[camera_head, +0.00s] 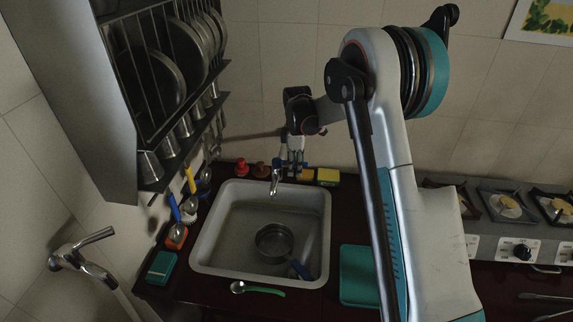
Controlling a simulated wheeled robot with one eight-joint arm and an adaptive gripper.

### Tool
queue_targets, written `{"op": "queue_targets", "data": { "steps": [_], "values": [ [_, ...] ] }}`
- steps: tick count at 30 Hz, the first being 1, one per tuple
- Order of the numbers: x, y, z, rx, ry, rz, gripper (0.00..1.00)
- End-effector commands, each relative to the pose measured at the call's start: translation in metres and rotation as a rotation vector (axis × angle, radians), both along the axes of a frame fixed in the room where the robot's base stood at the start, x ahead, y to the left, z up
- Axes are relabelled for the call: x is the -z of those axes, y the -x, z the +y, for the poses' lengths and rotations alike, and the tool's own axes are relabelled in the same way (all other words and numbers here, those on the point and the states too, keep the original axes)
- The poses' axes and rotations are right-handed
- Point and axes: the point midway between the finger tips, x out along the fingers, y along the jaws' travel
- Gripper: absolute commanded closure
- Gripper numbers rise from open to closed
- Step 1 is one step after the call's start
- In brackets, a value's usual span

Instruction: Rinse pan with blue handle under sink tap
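The pan with the blue handle (299,268) lies in the sink, and its dark round bowl (274,241) is near the middle of the basin. The handle points to the lower right, towards the basin wall. The sink (207,250) is a pale square basin in the dark counter. The sink tap (275,183) stands at its back edge, above and behind the pan. My gripper (294,165) hangs behind the sink, close to the tap in the picture and apart from the pan. Its fingers are small and dim, so I cannot tell whether they are open.
A dish rack (140,85) with pans hangs at upper left. A second tap (85,258) is on the left wall. A green-handled spoon (257,290) lies in front of the sink, a teal board (357,275) to its right. A yellow sponge (328,176) sits behind it. A stove (500,215) is at right.

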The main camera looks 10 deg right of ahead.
Motion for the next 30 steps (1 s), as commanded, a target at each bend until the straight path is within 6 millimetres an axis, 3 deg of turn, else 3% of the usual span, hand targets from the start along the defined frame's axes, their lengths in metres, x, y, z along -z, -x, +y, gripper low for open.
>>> {"op": "queue_targets", "data": {
  "steps": [30],
  "values": [
    [-0.001,0.013,0.006,0.000,0.000,0.000,0.70]
  ]
}}
